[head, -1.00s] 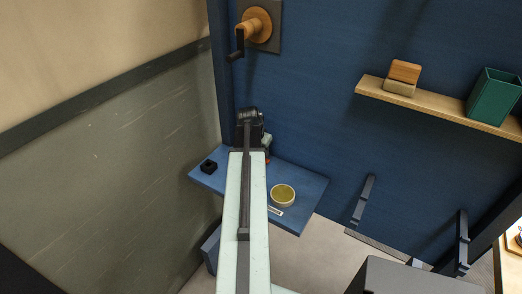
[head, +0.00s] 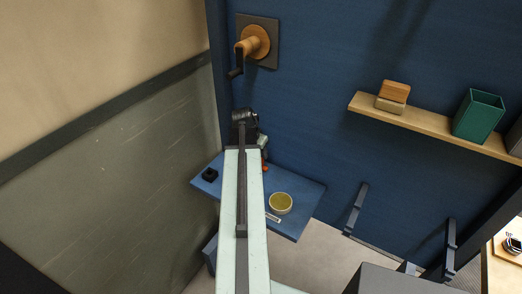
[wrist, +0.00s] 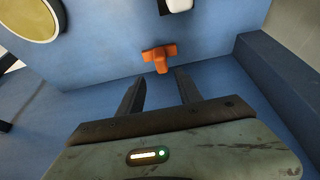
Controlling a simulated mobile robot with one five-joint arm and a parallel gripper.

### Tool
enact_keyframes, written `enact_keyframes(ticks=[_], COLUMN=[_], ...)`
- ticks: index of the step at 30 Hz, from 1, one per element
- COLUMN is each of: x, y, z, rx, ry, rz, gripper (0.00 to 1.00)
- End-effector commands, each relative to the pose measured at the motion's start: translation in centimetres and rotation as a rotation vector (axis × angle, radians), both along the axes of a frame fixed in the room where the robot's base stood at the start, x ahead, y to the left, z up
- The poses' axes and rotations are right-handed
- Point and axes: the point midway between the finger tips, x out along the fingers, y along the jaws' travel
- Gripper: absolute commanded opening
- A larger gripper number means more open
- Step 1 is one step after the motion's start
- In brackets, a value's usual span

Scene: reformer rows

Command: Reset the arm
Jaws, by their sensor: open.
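My arm stretches forward over a small blue shelf (head: 303,190) in the head view. In the wrist view my gripper (wrist: 156,80) is open, with its two dark fingers apart and nothing between them. A small orange piece (wrist: 160,57) sits on the blue surface just beyond the fingertips. In the head view the fingers are hidden behind my arm's end, and a bit of red-orange (head: 265,168) shows beside it.
A wooden crank (head: 254,44) is on the wall above. A wooden shelf (head: 430,121) at right holds a wooden block (head: 394,92) and a green container (head: 478,115).

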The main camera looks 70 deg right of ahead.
Motion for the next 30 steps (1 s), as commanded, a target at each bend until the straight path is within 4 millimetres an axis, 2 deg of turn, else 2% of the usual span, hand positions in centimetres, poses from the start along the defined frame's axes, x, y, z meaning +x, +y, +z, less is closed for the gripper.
enact_keyframes(ticks=[1,2,16,18,20,23,24,26,27,29,30], x=[0.0,0.1,0.1,1.0,2.9,8.3,10.7,14.3,16.7,20.0,22.0], y=[0.3,0.3,0.3,0.8,2.0,5.8,7.8,11.2,13.7,17.8,20.8], z=[1.0,1.0,0.7,0.7,0.6,0.3,0.2,0.0,-0.1,-0.3,-0.4], rx=[0.000,0.000,0.000,0.005,0.016,0.047,0.062,0.087,0.104,0.128,0.145], ry=[0.000,0.000,0.000,0.002,0.006,0.019,0.027,0.040,0.050,0.066,0.077], rz=[0.001,0.001,0.001,0.020,0.067,0.202,0.270,0.375,0.450,0.568,0.649], gripper=[0.42,0.42,0.42,0.42,0.42,0.42,0.42,0.42,0.42,0.42,0.42])
